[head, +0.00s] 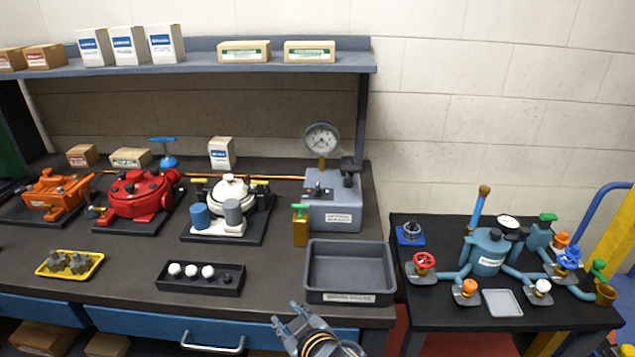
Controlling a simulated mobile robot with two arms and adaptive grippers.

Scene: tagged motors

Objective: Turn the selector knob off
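A grey box unit (334,215) with a label stands at the right end of the workbench. A round dial gauge (322,138) rises from it. Small dark fittings (318,191) sit on its top, and a dark block-shaped part (348,167) stands at its back right. I cannot tell which part is the selector knob or how it is set. My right gripper (287,316) is at the bench's front edge, with its fingers apart and nothing between them. It is well in front of the grey unit and apart from it. My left gripper is not in view.
Orange (52,190), red (138,192) and white (232,192) motors line the bench. A black holder (200,288) lies in front. A side table (425,318) holds blue piping with valves.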

